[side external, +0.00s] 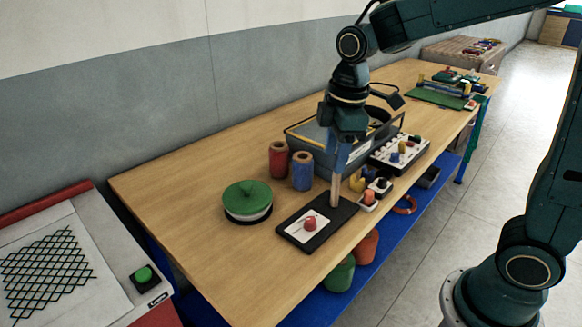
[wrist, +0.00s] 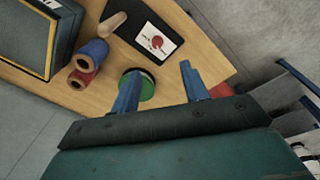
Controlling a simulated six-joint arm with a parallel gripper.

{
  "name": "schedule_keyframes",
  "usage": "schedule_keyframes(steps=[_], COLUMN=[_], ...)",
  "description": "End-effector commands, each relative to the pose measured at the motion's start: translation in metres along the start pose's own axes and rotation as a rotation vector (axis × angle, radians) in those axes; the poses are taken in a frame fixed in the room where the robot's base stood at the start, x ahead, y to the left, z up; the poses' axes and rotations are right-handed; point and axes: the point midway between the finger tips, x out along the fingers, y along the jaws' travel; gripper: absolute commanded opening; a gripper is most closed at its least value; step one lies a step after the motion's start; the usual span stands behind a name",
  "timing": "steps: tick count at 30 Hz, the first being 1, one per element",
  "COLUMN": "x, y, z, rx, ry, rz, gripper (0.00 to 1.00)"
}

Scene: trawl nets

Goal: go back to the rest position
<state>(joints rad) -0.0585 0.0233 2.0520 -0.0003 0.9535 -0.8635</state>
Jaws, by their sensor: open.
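My gripper (side external: 338,150) hangs above the middle of the wooden table in the side view. In the wrist view its two blue fingers (wrist: 158,76) are apart with nothing between them. A wooden peg (side external: 335,190) stands on a black board (side external: 322,243) below it; the peg also shows in the wrist view (wrist: 112,25). A white card (side external: 305,228) with a red item (side external: 310,223) lies on the board. No marker of a rest position shows.
A red spool (side external: 279,160) and a blue spool (side external: 302,172) stand by a grey bin (side external: 300,130). A round green-lidded container (side external: 246,196) sits to their left. A white tray with coloured knobs (side external: 400,152) lies right of the bin. The table's near left end (side external: 200,235) is clear.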

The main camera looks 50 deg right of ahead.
Motion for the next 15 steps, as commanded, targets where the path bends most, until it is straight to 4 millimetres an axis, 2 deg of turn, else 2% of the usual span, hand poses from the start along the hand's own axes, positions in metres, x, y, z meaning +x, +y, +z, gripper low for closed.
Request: schedule_keyframes(steps=[6, 15], x=[-0.029, -0.054], y=[-0.024, -0.059], z=[0.025, 0.060], rx=[0.194, 0.461], ry=[0.060, 0.153], rz=[0.062, 0.124], gripper=[0.45, 0.45])
